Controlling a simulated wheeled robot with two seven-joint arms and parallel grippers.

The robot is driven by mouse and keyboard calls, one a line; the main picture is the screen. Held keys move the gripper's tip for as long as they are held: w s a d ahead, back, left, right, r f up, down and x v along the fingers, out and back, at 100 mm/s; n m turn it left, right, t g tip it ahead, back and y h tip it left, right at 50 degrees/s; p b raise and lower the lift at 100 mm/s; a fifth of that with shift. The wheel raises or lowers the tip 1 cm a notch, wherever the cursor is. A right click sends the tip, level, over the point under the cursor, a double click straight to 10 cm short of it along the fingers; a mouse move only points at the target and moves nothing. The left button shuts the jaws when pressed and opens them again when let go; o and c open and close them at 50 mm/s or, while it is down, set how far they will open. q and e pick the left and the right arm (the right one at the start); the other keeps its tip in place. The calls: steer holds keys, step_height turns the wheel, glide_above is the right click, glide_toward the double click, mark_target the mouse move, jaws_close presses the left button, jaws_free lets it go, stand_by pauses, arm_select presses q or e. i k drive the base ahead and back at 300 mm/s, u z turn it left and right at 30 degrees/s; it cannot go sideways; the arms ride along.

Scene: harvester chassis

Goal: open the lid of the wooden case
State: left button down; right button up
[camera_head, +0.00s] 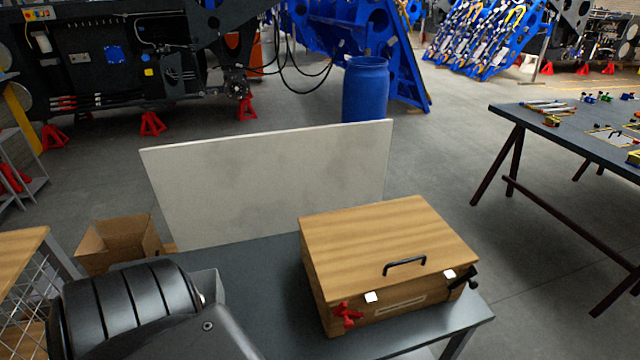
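The wooden case (385,232) stands on the dark grey table (262,255), right of the picture's middle. Its lid is closed, with light striped wood on top. A black handle (404,265) is fixed near the lid's front edge. Two white latch-like pieces (371,297) sit along the front seam; I cannot tell if they are fastened. A red fitting (346,316) is at the front left corner and a black fitting (462,281) at the front right. Neither gripper shows; a thick dark link of my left arm fills the lower left.
A pale upright panel (270,185) stands behind the table. An open cardboard box (120,243) is at left. A blue barrel (365,90) stands behind the panel. A second table with tools (575,130) is at right. Open floor lies between the tables.

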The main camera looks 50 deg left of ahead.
mark_target(355, 252)
steer(key=u, duration=1)
steer(key=k, duration=0.5)
steer(key=z, duration=2.25)
steer(key=i, duration=1.75)
steer(key=u, duration=2.1)
